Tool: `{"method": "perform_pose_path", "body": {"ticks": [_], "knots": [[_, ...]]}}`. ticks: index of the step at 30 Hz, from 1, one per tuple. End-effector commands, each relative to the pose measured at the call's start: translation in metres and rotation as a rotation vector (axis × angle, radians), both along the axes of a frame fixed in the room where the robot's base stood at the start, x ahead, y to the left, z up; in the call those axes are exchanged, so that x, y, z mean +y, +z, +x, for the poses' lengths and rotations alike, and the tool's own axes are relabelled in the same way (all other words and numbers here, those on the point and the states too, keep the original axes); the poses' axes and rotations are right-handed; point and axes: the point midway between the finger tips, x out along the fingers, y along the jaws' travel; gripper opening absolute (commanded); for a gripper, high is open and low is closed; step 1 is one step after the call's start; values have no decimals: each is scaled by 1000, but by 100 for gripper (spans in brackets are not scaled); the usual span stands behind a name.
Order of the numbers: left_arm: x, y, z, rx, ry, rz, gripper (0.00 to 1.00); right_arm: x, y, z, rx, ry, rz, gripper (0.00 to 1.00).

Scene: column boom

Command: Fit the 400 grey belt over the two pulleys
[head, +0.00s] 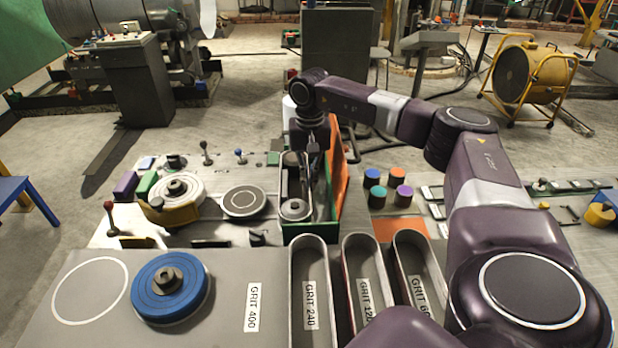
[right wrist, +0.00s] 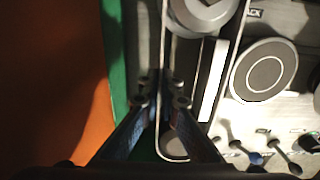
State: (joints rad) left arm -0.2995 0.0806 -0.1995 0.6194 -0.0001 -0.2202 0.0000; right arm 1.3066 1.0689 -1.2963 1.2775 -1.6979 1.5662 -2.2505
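A thin grey belt loop (right wrist: 160,60) stands on edge in the open green housing (head: 310,231), around the near pulley (head: 295,208). That pulley also shows at the top of the right wrist view (right wrist: 203,10). My right gripper (right wrist: 160,101) points down into the housing near that far end. Its fingertips are apart, with one belt side passing between them. In the head view the fingers are small and partly hidden. My left gripper is out of view.
An orange lid (head: 338,165) stands open on the housing's right. In front, belts labelled GRIT 240, GRIT 120 and GRIT 60 sit beside a GRIT 400 label (head: 253,307). A blue disc (head: 170,287) lies left. Levers and a round disc (head: 244,201) are left of the housing.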

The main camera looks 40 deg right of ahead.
Motion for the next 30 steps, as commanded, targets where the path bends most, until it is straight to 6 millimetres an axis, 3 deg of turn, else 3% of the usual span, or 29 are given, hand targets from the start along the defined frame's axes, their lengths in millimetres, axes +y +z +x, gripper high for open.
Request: {"method": "perform_pose_path", "body": {"ticks": [25,30], "knots": [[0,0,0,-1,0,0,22,1,-2,-1,0,0,0,0],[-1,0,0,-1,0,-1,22,1,-2,-1,0,0,0,20]]}}
